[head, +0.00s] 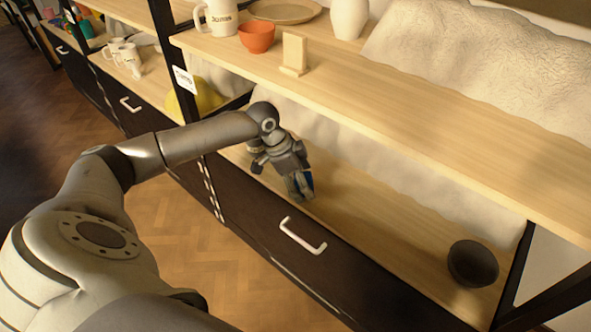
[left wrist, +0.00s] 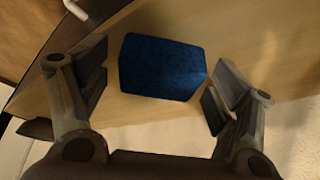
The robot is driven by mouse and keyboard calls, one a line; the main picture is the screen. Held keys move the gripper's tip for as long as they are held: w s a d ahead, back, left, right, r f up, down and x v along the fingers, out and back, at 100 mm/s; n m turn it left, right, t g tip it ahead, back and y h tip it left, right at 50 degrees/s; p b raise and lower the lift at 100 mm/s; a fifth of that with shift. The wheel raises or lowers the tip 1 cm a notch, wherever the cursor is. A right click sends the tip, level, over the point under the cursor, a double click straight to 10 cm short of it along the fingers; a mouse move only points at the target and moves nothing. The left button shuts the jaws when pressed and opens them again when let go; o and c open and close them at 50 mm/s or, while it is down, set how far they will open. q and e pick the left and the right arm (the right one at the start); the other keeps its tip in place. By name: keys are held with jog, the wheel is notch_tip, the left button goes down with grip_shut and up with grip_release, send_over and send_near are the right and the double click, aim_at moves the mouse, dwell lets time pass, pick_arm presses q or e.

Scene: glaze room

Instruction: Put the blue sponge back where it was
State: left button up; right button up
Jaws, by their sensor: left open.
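The blue sponge (left wrist: 160,67) lies on the wooden lower shelf (left wrist: 270,60) in the left wrist view. It sits between the two open fingers of my left gripper (left wrist: 158,85), with a gap on each side. In the head view my left gripper (head: 299,186) reaches down over the lower shelf. Only a small blue edge of the sponge (head: 308,180) shows there beside the fingers; the rest is hidden behind them. My right gripper is in neither view.
A dark bowl (head: 473,263) stands at the right end of the lower shelf. A drawer handle (head: 302,236) sticks out below. The lower shelf between gripper and dark bowl is clear.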

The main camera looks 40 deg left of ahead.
pick_arm(q)
jog(key=shift+r, duration=0.2)
jog(key=a+r, duration=0.1)
jog(key=s+r+p, duration=0.1)
jog(key=shift+s+a+r, duration=0.2)
jog(key=shift+a+r, duration=0.1)
jog(key=shift+a, duration=0.05)
jog(key=s+a+p, duration=0.1)
jog(key=s+a, duration=0.6)
jog(key=a, duration=0.1)
jog(key=shift+a, duration=0.15)
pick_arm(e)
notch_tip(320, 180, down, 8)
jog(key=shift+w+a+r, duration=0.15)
pick_arm(q)
jog(key=shift+s+f, duration=0.1)
jog(key=shift+s, duration=0.05)
